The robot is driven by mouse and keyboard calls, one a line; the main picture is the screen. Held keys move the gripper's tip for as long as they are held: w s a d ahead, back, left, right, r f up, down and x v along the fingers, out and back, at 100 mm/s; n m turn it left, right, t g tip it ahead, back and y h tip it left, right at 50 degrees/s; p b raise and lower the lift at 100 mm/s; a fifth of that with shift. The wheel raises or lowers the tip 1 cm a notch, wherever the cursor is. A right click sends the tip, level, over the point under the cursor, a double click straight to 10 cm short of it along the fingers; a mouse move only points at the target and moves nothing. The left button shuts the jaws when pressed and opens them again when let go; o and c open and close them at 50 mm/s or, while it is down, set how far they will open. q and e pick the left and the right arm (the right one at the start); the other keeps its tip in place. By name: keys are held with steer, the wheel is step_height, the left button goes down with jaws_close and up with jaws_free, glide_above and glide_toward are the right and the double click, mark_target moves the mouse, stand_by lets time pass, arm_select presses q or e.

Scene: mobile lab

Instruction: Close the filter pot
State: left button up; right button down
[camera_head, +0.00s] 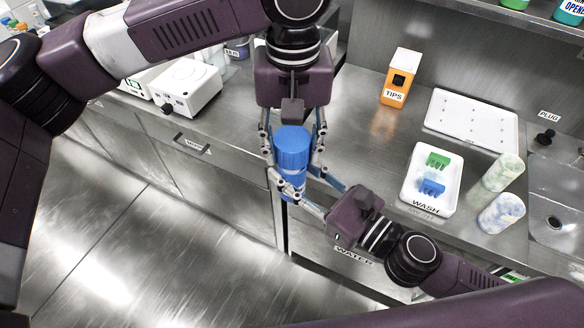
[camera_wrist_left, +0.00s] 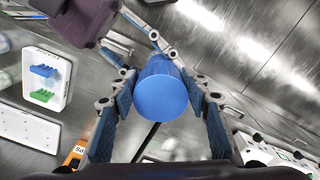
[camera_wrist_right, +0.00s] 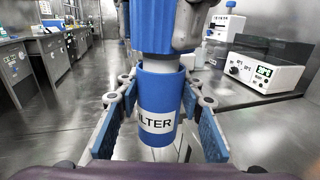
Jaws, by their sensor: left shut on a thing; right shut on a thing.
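The filter pot (camera_head: 293,186) is a blue cylinder, upright, with a white label in the right wrist view (camera_wrist_right: 158,88). My right gripper (camera_wrist_right: 160,100) is shut on its sides, coming from the lower right in the head view. The blue ribbed lid (camera_head: 291,143) is in line above the pot; its flat top faces the left wrist view (camera_wrist_left: 161,104). My left gripper (camera_head: 293,155) points down and is shut on the lid. In the right wrist view a grey band shows between lid and pot. I cannot tell whether the lid touches the pot's rim.
Both grippers hold the pieces in front of the counter edge, above the floor. On the counter are a WASH tray (camera_head: 408,186) with green and blue pieces, a white tray (camera_head: 440,103), an orange TIPS box (camera_head: 400,77) and two mottled cylinders (camera_head: 502,173). White devices (camera_head: 187,86) stand at left.

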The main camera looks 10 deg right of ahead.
mark_target(292, 179)
stand_by(0.6)
arm_select(q)
steer(key=shift+f, duration=0.85)
steer(key=shift+f, duration=0.6)
